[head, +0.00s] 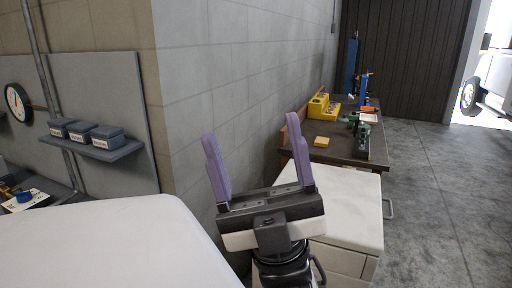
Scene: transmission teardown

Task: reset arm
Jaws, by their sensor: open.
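My gripper (258,155) is in the middle of the head view, raised and pointing up. Its two purple fingers stand wide apart with nothing between them. The black gripper body hides part of a white cabinet (345,205) behind it. My gripper appears clear of the walls and furniture.
A dark workbench (335,135) stands behind the cabinet, with a yellow block (321,142), a yellow case (323,107) and green parts on it. A concrete block wall (245,75) rises behind my gripper. Small bins (105,137) sit on a shelf at left. Open floor (435,190) lies at right.

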